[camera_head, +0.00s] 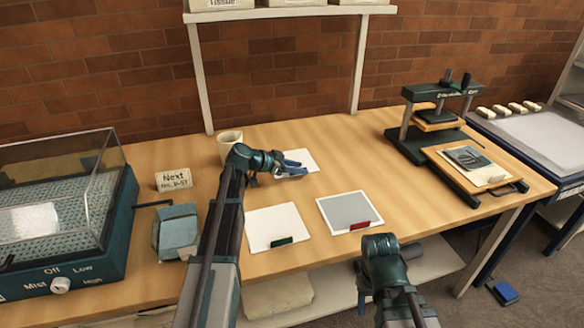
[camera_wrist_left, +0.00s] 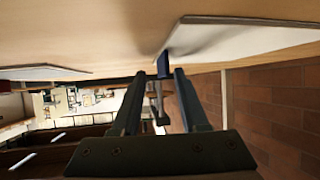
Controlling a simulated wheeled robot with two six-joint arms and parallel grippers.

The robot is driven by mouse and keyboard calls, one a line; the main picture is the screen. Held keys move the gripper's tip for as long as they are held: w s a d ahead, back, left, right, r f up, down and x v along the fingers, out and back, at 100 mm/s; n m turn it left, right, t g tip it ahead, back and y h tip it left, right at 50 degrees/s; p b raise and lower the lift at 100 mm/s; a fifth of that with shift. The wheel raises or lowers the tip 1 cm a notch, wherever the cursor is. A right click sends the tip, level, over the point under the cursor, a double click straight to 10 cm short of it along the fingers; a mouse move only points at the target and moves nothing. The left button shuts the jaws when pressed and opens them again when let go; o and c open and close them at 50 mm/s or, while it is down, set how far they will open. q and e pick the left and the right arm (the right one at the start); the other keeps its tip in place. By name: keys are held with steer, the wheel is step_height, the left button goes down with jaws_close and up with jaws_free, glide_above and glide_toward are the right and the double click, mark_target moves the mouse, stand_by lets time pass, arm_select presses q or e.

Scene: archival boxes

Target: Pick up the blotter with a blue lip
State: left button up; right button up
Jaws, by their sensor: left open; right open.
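The blotter with the blue lip is a white sheet (camera_head: 302,159) flat on the table near the back, partly hidden by my left gripper (camera_head: 298,168). In the left wrist view the white sheet (camera_wrist_left: 240,39) shows at upper right. Its blue lip (camera_wrist_left: 162,62) stands at the sheet's near edge, just off the fingertips of my open left gripper (camera_wrist_left: 168,76). Whether it is between the fingers I cannot tell. My right gripper (camera_head: 366,300) is open and empty, low at the table's front edge.
A white blotter with a green lip (camera_head: 273,224) and a grey one with a red lip (camera_head: 346,209) lie in front. A press (camera_head: 437,128) stands right.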

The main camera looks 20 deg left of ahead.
arm_select(q)
steer(key=shift+x, duration=1.1)
steer(key=shift+s, duration=0.1)
jaws_close()
stand_by(0.4)
